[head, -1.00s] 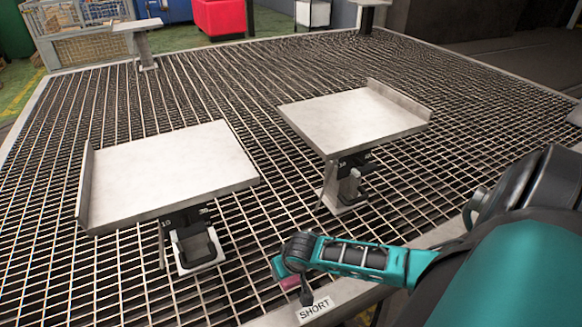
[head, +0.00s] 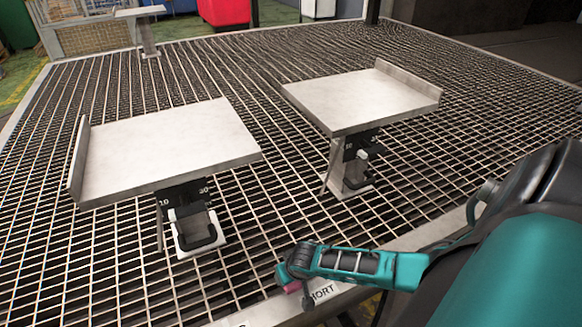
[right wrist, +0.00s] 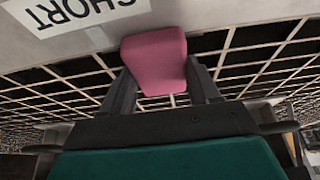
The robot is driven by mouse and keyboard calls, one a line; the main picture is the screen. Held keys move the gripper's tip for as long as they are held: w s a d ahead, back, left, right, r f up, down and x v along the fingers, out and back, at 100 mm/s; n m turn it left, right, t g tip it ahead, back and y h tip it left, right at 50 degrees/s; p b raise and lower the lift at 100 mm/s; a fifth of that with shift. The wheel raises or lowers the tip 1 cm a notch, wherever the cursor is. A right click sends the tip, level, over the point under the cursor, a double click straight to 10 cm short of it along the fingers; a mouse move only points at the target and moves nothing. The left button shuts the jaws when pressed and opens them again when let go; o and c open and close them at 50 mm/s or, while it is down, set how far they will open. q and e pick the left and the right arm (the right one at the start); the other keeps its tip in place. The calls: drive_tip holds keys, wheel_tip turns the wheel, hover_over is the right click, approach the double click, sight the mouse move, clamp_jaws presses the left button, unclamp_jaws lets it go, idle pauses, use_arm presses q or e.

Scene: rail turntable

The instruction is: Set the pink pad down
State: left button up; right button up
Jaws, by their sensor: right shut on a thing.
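The pink pad (right wrist: 154,58) is held between the two dark fingers of my right gripper (right wrist: 160,80) in the right wrist view. In the head view only a small piece of the pink pad (head: 293,287) shows under my right gripper (head: 292,276), which is at the front edge of the grating. The white SHORT label (head: 324,292) is on the metal rim right beside the gripper and partly covered by it. In the wrist view the SHORT label (right wrist: 85,12) is left of the pad. Whether the pad touches the rim cannot be told. My left gripper is out of view.
Two metal plates on posts, a left one (head: 165,145) and a right one (head: 355,98), stand above the grating (head: 270,210). A smaller stand (head: 145,30) is at the back left. The metal front rim (head: 425,235) runs under my right arm.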

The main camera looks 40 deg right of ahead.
sight(295, 283)
drive_tip(key=shift+f, duration=0.2)
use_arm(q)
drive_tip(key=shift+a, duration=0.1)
use_arm(e)
drive_tip(key=o, duration=0.9)
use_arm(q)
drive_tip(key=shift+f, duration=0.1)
use_arm(e)
drive_tip(key=shift+o, duration=0.2)
drive_tip(key=p+v, duration=0.4)
drive_tip(key=v, duration=0.2)
drive_tip(key=shift+r, duration=0.35)
use_arm(q)
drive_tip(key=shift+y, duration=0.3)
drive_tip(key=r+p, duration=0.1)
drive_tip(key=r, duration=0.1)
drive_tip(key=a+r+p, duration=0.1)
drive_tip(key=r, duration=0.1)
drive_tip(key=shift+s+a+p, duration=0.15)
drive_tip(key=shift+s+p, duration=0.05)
drive_tip(key=shift+p, duration=0.1)
use_arm(e)
drive_tip(key=s+a+r+n+t+y, duration=0.2)
drive_tip(key=a+r+n+t, duration=0.1)
drive_tip(key=a+r, duration=0.6)
drive_tip(key=s+a+r+n+t+y, duration=0.2)
drive_tip(key=a+r+n+t, duration=0.1)
drive_tip(key=a+r, duration=0.5)
drive_tip(key=shift+a+r, duration=0.4)
drive_tip(key=shift+a, duration=0.05)
